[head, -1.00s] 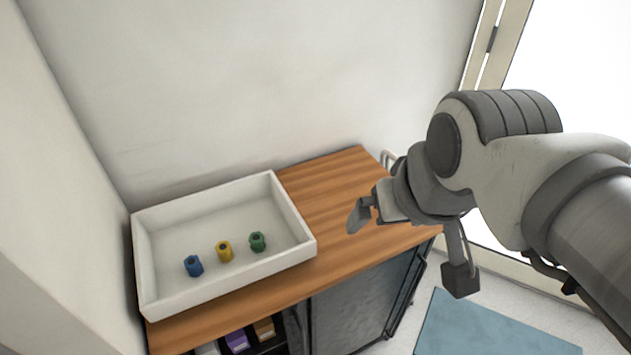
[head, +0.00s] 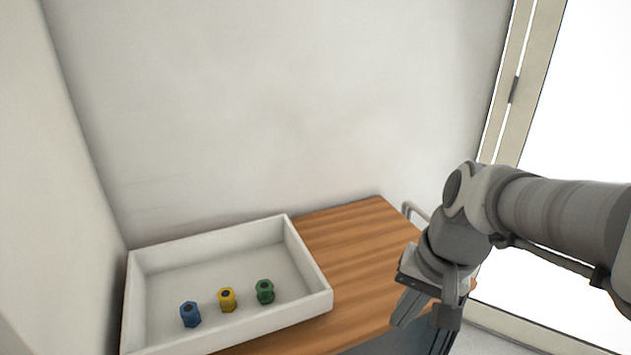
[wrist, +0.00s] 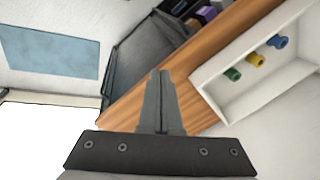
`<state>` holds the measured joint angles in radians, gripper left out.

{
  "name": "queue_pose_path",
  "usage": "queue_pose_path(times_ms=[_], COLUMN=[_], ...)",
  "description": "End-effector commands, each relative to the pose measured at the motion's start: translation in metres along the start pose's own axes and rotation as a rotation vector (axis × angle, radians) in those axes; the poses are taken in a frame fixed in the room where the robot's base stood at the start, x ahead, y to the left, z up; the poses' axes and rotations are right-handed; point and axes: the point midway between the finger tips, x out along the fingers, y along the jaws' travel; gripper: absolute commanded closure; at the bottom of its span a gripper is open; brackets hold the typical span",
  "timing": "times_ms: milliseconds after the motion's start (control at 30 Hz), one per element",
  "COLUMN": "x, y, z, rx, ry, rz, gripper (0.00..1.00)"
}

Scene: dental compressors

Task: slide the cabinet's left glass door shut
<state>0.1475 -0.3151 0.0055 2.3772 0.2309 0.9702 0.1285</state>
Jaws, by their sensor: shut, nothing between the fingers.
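The cabinet has a striped wooden top (head: 352,258). In the head view its front is almost wholly below the picture or behind my arm. In the wrist view a dark grey door panel (wrist: 145,50) shows on the cabinet front, with an open gap beside it where purple and other boxes (wrist: 205,14) stand inside. I cannot tell for sure which door this panel is. My gripper (head: 404,308) points down near the right front edge of the top. In the wrist view my gripper (wrist: 160,78) has its fingers together, empty, over the wooden edge, apart from the panel.
A white tray (head: 322,292) stands on the left of the top, holding a blue nut (head: 190,315), a yellow nut (head: 227,300) and a green nut (head: 265,292). Walls close in behind and left. A blue mat (wrist: 50,52) lies on the floor in front. The top's right half is bare.

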Motion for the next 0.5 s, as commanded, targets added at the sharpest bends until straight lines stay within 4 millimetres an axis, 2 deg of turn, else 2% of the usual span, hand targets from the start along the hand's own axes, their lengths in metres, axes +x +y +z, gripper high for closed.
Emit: queue_pose_path(times_ms=[33,500], x=[0.032,0.206], y=[0.006,0.034], z=[-0.002,-0.022], rx=[0.050,0.501], ry=[-0.043,-0.371], rz=[-0.007,-0.092], gripper=[1.00,1.00])
